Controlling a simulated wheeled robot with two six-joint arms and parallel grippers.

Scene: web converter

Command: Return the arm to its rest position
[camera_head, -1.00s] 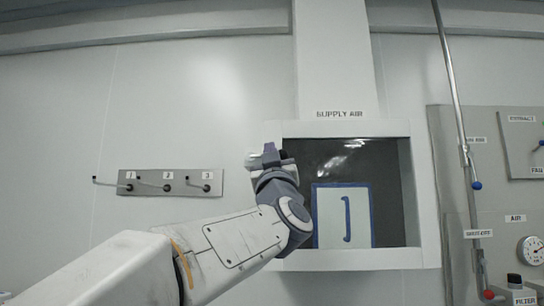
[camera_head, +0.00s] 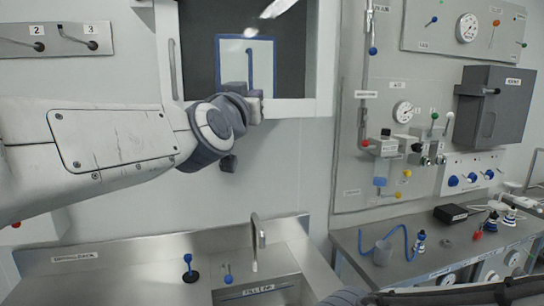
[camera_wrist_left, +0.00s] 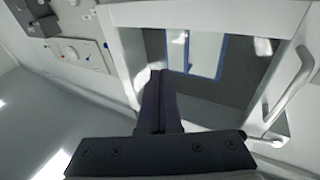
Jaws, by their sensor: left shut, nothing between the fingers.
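My left arm comes in from the left in the head view. Its gripper (camera_head: 250,104) is in front of the lower frame of the supply-air opening. The fingertips are small and partly hidden by the wrist there. In the left wrist view the two dark fingers (camera_wrist_left: 158,100) lie together, shut and empty, pointing towards the opening. The opening's white frame (camera_head: 322,60) surrounds a dark interior with a blue-edged panel (camera_head: 262,62). The panel also shows in the wrist view (camera_wrist_left: 205,54). My right gripper is not seen.
Below the arm is a steel counter (camera_head: 150,275) with a sink and tap (camera_head: 258,240). To the right are a gauge panel (camera_head: 375,190), a dark box (camera_head: 495,105) and a bench holding a blue hose (camera_head: 408,240). Grey wall lies between the opening and sink.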

